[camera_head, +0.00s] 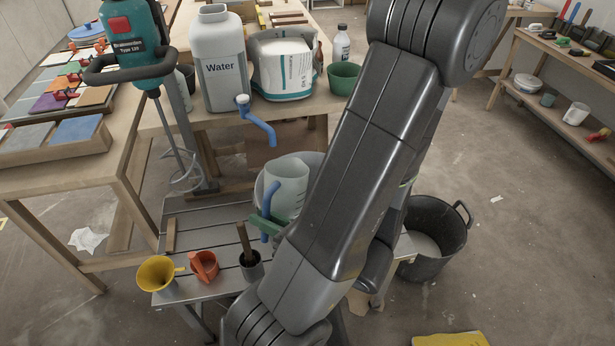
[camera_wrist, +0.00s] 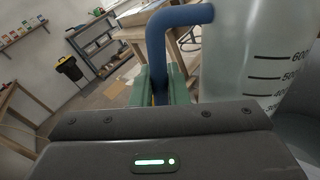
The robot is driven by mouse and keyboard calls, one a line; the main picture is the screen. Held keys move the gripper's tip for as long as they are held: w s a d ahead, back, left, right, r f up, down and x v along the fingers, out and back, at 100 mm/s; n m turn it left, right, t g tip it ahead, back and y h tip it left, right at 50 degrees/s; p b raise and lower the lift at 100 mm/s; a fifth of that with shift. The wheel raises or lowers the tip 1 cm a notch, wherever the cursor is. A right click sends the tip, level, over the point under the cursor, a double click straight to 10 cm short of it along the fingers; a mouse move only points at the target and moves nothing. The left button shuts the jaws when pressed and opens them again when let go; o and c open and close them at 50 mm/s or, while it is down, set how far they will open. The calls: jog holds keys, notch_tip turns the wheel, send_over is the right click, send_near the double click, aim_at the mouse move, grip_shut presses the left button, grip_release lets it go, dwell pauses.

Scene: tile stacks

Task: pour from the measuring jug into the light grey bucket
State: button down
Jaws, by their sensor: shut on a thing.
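The measuring jug (camera_head: 288,192) is translucent with a blue handle (camera_head: 270,203) and dark volume marks. It also shows large at the right of the wrist view (camera_wrist: 275,60). My gripper (camera_head: 265,226) has green fingers, shut on the blue handle; the fingers also show in the wrist view (camera_wrist: 161,86). The jug looks roughly upright. The light grey bucket (camera_head: 260,187) shows behind and around the jug, partly hidden by it and by my arm. I cannot tell how far the jug is above its rim, nor see the jug's contents.
A mixer (camera_head: 130,40) hangs at left. A water container (camera_head: 218,65) stands behind. A black bucket (camera_head: 440,232) stands on the floor at right.

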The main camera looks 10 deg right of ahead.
aim_at(277, 191)
jog(key=shift+w+d+r+m+g+p, duration=0.1)
jog(key=shift+w+d+r+m+p, duration=0.3)
jog(key=shift+p, duration=0.5)
jog(key=shift+w+d+r+m+g+p, duration=0.15)
jog(key=shift+w+r+m+p, duration=0.4)
jog(key=shift+p, duration=0.3)
jog(key=shift+w+d+r+m+g+p, duration=0.1)
jog(key=shift+w+d+r+m+p, duration=0.3)
jog(key=shift+m+p, duration=0.4)
jog(key=shift+w+f+p, duration=0.25)
jog(key=shift+f+p, duration=0.05)
jog(key=shift+w+d+f+m+p, duration=0.2)
jog(key=shift+w+m+p, duration=0.15)
jog(key=shift+m, duration=0.3)
jog(key=shift+w+d+r+m+g+p, duration=0.2)
jog(key=shift+r+m+g+p, duration=0.1)
jog(key=shift+p, duration=0.35)
jog(key=shift+w+d+r+m+p, duration=0.1)
jog(key=shift+w+r+m+p, duration=0.1)
jog(key=shift+m+p, duration=0.3)
jog(key=shift+w+d+f+m+g+p, duration=0.25)
jog(key=shift+w+d+f+m+p, duration=0.05)
jog(key=shift+w+f+m+p, duration=0.3)
jog(key=shift+w+d+r+m+g+p, duration=0.15)
jog(key=shift+w+d+m+p, duration=0.1)
jog(key=shift+w+m+p, duration=0.25)
jog(key=shift+w+d+r+m+g+p, duration=0.1)
jog(key=shift+w+d+m+g+p, duration=0.15)
jog(key=shift+p, duration=0.3)
